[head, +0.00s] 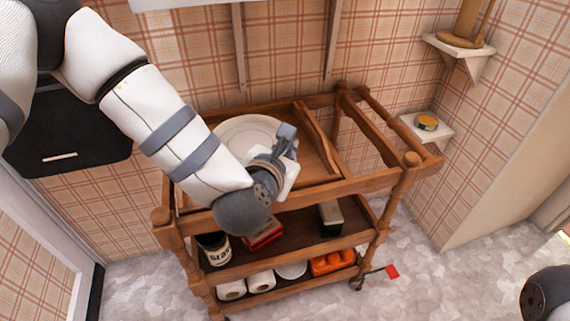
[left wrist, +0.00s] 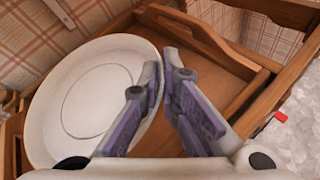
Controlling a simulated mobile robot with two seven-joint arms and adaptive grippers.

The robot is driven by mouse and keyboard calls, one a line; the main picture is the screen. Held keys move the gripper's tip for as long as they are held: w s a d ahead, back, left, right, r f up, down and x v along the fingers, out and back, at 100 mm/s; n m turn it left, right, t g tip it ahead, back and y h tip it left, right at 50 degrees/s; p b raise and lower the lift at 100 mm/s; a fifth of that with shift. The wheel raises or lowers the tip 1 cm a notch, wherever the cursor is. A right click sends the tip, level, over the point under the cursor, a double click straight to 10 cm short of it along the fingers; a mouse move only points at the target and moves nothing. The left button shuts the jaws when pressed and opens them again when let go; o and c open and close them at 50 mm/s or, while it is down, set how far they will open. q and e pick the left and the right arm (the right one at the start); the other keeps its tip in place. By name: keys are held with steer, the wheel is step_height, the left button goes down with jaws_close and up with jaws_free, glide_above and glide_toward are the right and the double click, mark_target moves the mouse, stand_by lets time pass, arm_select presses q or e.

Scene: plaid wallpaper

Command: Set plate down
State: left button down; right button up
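A large white round plate (head: 238,128) is at the left part of the wooden cart's top tray (head: 318,165). I cannot tell whether it rests fully on the tray floor. It also shows in the left wrist view (left wrist: 80,95), with its near right edge by the fingers. My left gripper (head: 288,143) is over the plate's right side. In the left wrist view its two fingers (left wrist: 165,75) are close together with a narrow gap, and the plate's rim runs up to them. Whether they grip the rim is unclear. My right gripper is out of view.
A raised wooden divider (head: 316,138) stands right of the plate. Lower shelves hold a dark can (head: 215,248), a red box (head: 264,235), white rolls (head: 261,282) and an orange item (head: 331,262). A wall shelf with a yellow tin (head: 427,122) is at right.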

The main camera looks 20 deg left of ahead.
arm_select(q)
steer(key=f, duration=0.2)
steer(key=w+f, duration=0.1)
steer(key=f, duration=0.1)
steer(key=shift+a+b, duration=0.2)
steer(key=shift+b, duration=0.15)
steer(key=shift+f, duration=0.2)
steer(key=c, duration=2.1)
jaws_free()
